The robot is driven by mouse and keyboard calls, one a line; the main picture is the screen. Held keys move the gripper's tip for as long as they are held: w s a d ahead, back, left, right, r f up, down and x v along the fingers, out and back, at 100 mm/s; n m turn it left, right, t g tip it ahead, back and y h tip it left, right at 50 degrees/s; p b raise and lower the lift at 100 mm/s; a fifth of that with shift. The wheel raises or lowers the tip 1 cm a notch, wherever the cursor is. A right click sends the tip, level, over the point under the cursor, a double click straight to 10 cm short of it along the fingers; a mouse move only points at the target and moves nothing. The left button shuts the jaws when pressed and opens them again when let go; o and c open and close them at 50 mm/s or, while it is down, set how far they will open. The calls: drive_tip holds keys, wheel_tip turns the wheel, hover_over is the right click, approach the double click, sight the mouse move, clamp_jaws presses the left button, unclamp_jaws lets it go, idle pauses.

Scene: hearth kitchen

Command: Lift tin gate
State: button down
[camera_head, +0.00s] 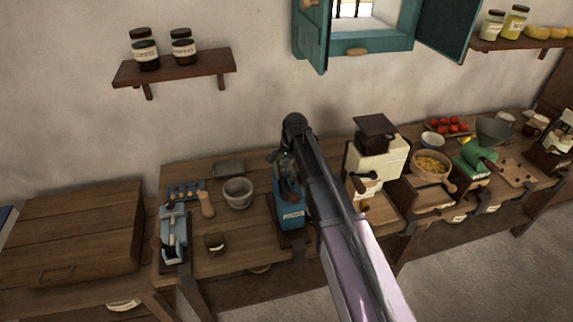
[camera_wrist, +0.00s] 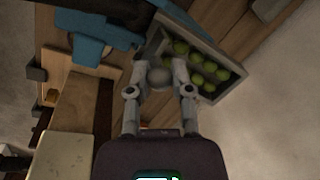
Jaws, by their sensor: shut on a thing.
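In the wrist view my gripper (camera_wrist: 158,77) has its two fingers closed around a grey rounded knob (camera_wrist: 158,78). The knob sits at the near end of a grey metal tray (camera_wrist: 222,48) holding several green round fruits. I take the knob to be part of the tin gate; the gate's plate is mostly hidden by the fingers. The tray is beside a blue machine (camera_wrist: 102,30). In the head view the blue machine (camera_head: 290,212) stands on the workbench, and my arm covers its right side and much of its top.
Left on the bench are a grey bowl (camera_head: 238,193), a small dark cup (camera_head: 214,243) and a blue-grey device (camera_head: 173,238). To the right stand a cream grinder (camera_head: 375,160) and a bowl of yellow pieces (camera_head: 431,165). A teal window shutter (camera_head: 311,38) hangs above.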

drive_tip(key=shift+r, duration=0.3)
drive_tip(key=shift+c, duration=2.4)
unclamp_jaws()
drive_tip(key=shift+f, duration=0.15)
drive_tip(key=shift+f+b, duration=0.9)
drive_tip(key=shift+b, duration=0.05)
wheel_tip(320, 180, up, 14)
drive_tip(key=s+d+p, duration=0.2)
drive_tip(key=p, duration=1.2)
drive_tip(key=s+d+f+n+b, duration=0.3)
drive_tip(key=s+d+f+b, duration=0.2)
drive_tip(key=s+d, duration=0.4)
drive_tip(key=s+d+f+n+g+h+b, duration=0.1)
drive_tip(key=s+d+f+n+b, duration=0.3)
drive_tip(key=s+d, duration=0.6)
drive_tip(key=shift+s+d+f+h+b, duration=0.3)
drive_tip(key=shift+d+f+b, duration=0.25)
drive_tip(key=shift+d, duration=0.3)
